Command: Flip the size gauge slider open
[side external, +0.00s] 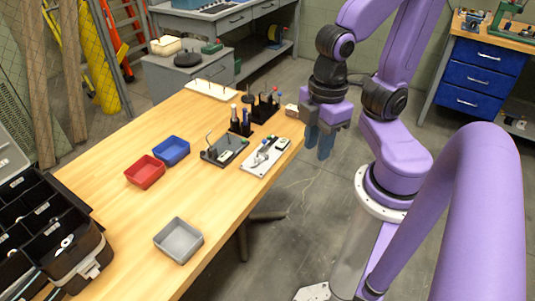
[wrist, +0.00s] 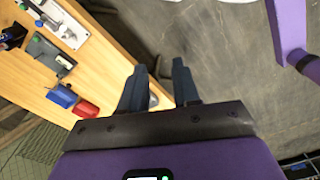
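A white board (side external: 262,158) with a metal and dark fixture lies near the table's right edge; it seems to be the size gauge, but its slider is too small to make out. The board also shows at the upper left of the wrist view (wrist: 72,35). My gripper (side external: 320,143) hangs off the table's right side, over the floor, apart from the board. In the wrist view my gripper (wrist: 159,88) has its two dark fingers spread, with nothing between them.
A dark board with a bent upright (side external: 225,149) lies left of the white board. Dark holders with upright tools (side external: 242,125) stand behind. Red (side external: 145,172), blue (side external: 172,151) and grey (side external: 179,241) bins sit on the table. A black organizer (side external: 65,240) fills the near left.

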